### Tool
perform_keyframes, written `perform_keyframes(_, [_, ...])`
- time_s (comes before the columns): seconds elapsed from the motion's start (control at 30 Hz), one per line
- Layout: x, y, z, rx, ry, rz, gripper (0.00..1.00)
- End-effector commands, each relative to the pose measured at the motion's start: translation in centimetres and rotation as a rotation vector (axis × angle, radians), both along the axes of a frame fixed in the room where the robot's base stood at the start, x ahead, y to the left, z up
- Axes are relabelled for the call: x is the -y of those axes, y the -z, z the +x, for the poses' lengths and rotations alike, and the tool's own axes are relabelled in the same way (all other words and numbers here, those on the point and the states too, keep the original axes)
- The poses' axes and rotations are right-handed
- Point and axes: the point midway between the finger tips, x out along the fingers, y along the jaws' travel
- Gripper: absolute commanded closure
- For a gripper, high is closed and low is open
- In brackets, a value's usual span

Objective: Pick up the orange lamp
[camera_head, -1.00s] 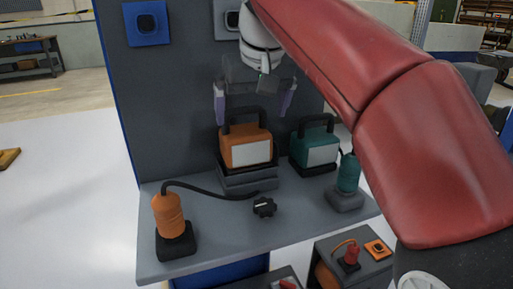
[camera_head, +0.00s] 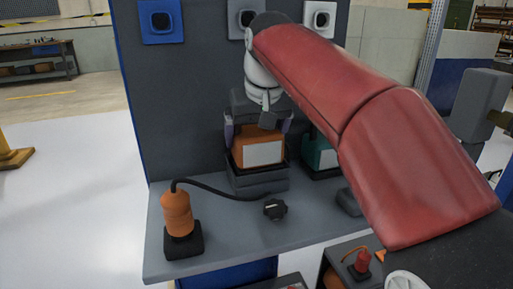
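The orange lamp (camera_head: 259,151), a boxy work light with a pale front panel, stands upright on a grey block (camera_head: 256,179) on the workbench. My gripper (camera_head: 258,130) is lowered over its top from above. One purplish finger shows at the lamp's left edge and one at its right edge. The fingers are spread about as wide as the lamp, and I cannot tell whether they touch it. The lamp's black handle is mostly hidden behind the gripper.
A teal lamp (camera_head: 320,154) stands close on the right, partly behind my red arm. An orange cylindrical tool (camera_head: 177,213) with a black cable stands at the bench's left. A black knob (camera_head: 275,209) lies in front of the block. A dark panel (camera_head: 190,100) rises behind.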

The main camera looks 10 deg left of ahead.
Motion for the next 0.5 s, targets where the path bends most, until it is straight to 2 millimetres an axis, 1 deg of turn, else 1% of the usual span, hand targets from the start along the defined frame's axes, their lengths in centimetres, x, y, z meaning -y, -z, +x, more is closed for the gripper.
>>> perform_keyframes(0.03, [0.0, -0.02, -0.01, 0.0, 0.0, 0.0, 0.14])
perform_keyframes(0.3, [0.01, -0.04, -0.01, 0.0, 0.0, 0.0, 0.5])
perform_keyframes(0.5, [0.01, -0.19, -0.02, 0.003, 0.0, 0.002, 0.5])
